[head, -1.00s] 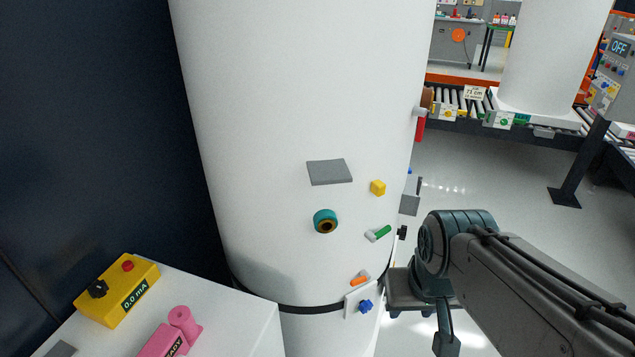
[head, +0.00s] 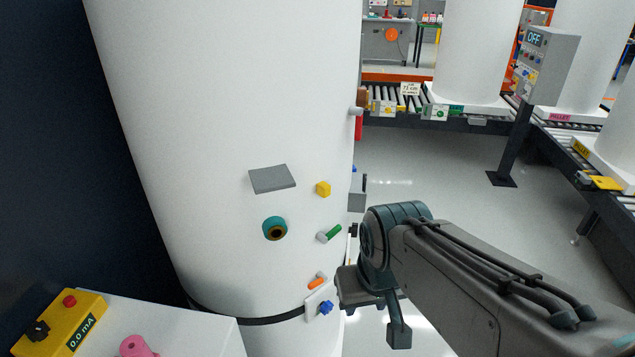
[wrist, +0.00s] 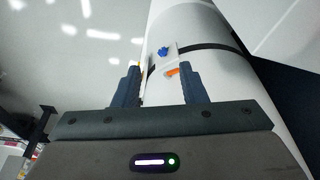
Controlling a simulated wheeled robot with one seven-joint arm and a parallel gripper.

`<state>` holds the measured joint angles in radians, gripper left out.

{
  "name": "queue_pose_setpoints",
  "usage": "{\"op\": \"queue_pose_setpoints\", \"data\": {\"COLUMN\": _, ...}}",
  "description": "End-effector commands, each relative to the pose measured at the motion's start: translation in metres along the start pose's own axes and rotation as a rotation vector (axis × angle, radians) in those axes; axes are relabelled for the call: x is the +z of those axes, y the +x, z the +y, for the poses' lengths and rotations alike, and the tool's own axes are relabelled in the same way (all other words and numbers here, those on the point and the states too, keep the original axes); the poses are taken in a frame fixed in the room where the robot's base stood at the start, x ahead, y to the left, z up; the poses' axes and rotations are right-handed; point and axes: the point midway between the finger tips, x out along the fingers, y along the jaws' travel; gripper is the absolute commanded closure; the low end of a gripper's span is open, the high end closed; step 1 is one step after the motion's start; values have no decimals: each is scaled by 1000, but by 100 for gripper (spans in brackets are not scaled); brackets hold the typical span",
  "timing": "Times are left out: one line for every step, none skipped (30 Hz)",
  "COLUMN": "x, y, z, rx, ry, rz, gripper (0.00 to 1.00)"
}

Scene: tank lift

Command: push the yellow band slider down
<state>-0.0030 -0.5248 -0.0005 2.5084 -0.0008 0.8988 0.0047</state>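I cannot clearly make out the yellow band slider. A black band (head: 270,320) circles the lower part of the white tank (head: 230,100); it also shows in the wrist view (wrist: 205,46). A small yellow patch (wrist: 141,66) shows beside the left finger in the wrist view, mostly hidden; I cannot tell what it is. My gripper (wrist: 160,70) is open, its two fingers apart with the tank's side beyond the gap. In the head view my dark wrist is right of the tank near band height; the fingertips cannot be made out there.
A white cabinet (head: 200,335) stands lower left.

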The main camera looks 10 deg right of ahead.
Motion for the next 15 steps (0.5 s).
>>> {"op": "queue_pose_setpoints", "data": {"x": 0, "y": 0, "z": 0, "rx": 0, "ry": 0, "rz": 0, "gripper": 62}}
{"op": "queue_pose_setpoints", "data": {"x": 0, "y": 0, "z": 0, "rx": 0, "ry": 0, "rz": 0, "gripper": 62}}
{"op": "queue_pose_setpoints", "data": {"x": 0, "y": 0, "z": 0, "rx": 0, "ry": 0, "rz": 0, "gripper": 62}}
{"op": "queue_pose_setpoints", "data": {"x": 0, "y": 0, "z": 0, "rx": 0, "ry": 0, "rz": 0, "gripper": 62}}
{"op": "queue_pose_setpoints", "data": {"x": 0, "y": 0, "z": 0, "rx": 0, "ry": 0, "rz": 0, "gripper": 56}}
{"op": "queue_pose_setpoints", "data": {"x": 0, "y": 0, "z": 0, "rx": 1, "ry": 0, "rz": 1, "gripper": 56}}
{"op": "queue_pose_setpoints", "data": {"x": -2, "y": 1, "z": 1, "rx": 4, "ry": 1, "rz": 4, "gripper": 56}}
{"op": "queue_pose_setpoints", "data": {"x": -3, "y": 1, "z": 3, "rx": 9, "ry": 2, "rz": 10, "gripper": 56}}
{"op": "queue_pose_setpoints", "data": {"x": -8, "y": 3, "z": 6, "rx": 19, "ry": 5, "rz": 23, "gripper": 56}}
{"op": "queue_pose_setpoints", "data": {"x": -12, "y": 5, "z": 10, "rx": 31, "ry": 6, "rz": 37, "gripper": 56}}
{"op": "queue_pose_setpoints", "data": {"x": -18, "y": 7, "z": 15, "rx": 45, "ry": 7, "rz": 54, "gripper": 56}}
{"op": "queue_pose_setpoints", "data": {"x": -27, "y": 10, "z": 22, "rx": 67, "ry": 9, "rz": 85, "gripper": 56}}
{"op": "queue_pose_setpoints", "data": {"x": -35, "y": 13, "z": 29, "rx": 86, "ry": 8, "rz": 111, "gripper": 56}}
{"op": "queue_pose_setpoints", "data": {"x": -43, "y": 16, "z": 36, "rx": 106, "ry": 7, "rz": 141, "gripper": 56}}
{"op": "queue_pose_setpoints", "data": {"x": -56, "y": 19, "z": 45, "rx": 133, "ry": 2, "rz": 183, "gripper": 56}}
